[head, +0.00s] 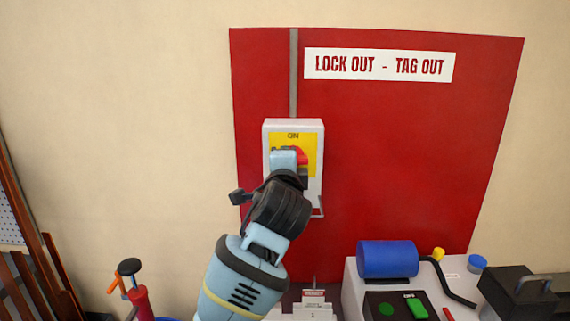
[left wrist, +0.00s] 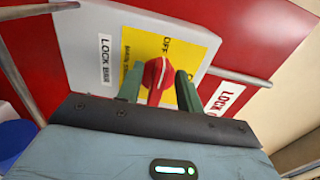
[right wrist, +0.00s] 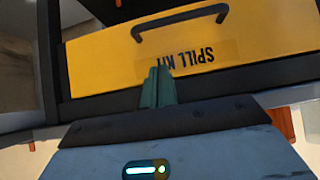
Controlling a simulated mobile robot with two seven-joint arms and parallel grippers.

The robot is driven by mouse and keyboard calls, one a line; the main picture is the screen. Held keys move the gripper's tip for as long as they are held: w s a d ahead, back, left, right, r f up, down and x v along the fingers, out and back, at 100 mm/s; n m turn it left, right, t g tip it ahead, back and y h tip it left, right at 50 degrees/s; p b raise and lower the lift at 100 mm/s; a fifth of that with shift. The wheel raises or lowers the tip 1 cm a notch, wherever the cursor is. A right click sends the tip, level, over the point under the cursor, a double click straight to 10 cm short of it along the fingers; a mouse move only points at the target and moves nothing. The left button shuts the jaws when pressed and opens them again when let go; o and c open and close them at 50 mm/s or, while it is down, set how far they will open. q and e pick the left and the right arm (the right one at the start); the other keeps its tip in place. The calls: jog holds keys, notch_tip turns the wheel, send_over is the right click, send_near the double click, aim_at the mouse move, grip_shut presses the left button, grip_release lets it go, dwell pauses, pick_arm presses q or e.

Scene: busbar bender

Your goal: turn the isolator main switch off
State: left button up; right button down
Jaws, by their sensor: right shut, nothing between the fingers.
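The isolator (head: 312,125) is a grey box with a yellow plate, mounted on a red board; "ON" shows at the top of the plate. Its red switch handle (head: 302,156) is partly hidden behind my left gripper (head: 285,165) in the head view. In the left wrist view the red handle (left wrist: 157,78) with its white line stands between the two green fingers of my left gripper (left wrist: 159,88). The fingers are apart, one on each side, with narrow gaps visible beside the handle. My right gripper (right wrist: 158,88) is shut and empty, seen only in the right wrist view.
A "LOCK OUT - TAG OUT" sign (head: 378,65) is on the red board. Below right is a machine with a blue cylinder (head: 388,259) and a green button (head: 417,308). A yellow spill kit box (right wrist: 190,50) is in front of my right gripper.

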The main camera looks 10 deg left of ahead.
pick_arm(q)
jog(key=s+d, duration=0.1)
jog(key=s, duration=0.6)
jog(key=shift+s+d, duration=0.3)
jog(key=shift+s, duration=0.05)
jog(key=shift+f, duration=0.15)
